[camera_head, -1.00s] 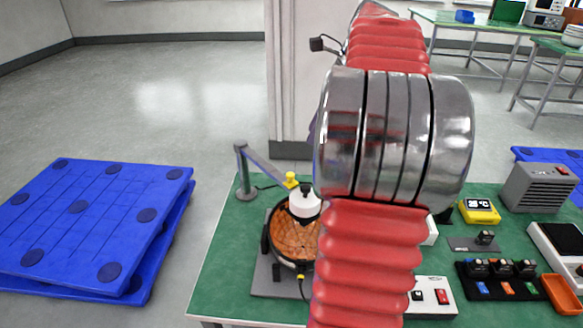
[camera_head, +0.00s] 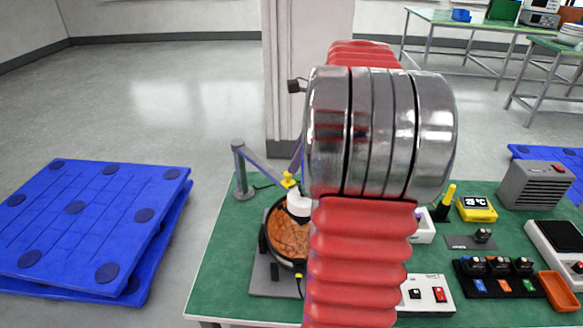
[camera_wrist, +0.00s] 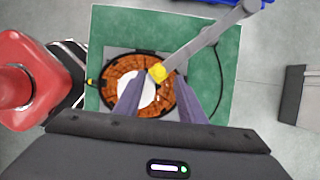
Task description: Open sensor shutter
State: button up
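A grey jointed arm on a post (camera_head: 243,190) reaches over a round dish with an orange patterned inside (camera_head: 281,235). A yellow knob (camera_head: 287,180) is near its end, beside a white round cap (camera_head: 298,204) over the dish. I cannot tell which part is the sensor shutter. In the wrist view the yellow knob (camera_wrist: 158,72) shows between the fingertips, and the white cap (camera_wrist: 149,95) lies below them. My gripper (camera_wrist: 158,83) is open, with a gap beside the knob; contact is unclear. In the head view my arm hides most of the gripper and part of the dish.
The green table (camera_head: 225,275) also holds a white switch box (camera_head: 428,296), a yellow display (camera_head: 477,209), a grey heater-like box (camera_head: 535,186), a black switch panel (camera_head: 498,277) and an orange tray (camera_head: 560,290). Blue pallets (camera_head: 90,228) lie on the floor at left.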

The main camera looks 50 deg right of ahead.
aim_at(288, 179)
jog(key=shift+x, duration=2)
grip_shut()
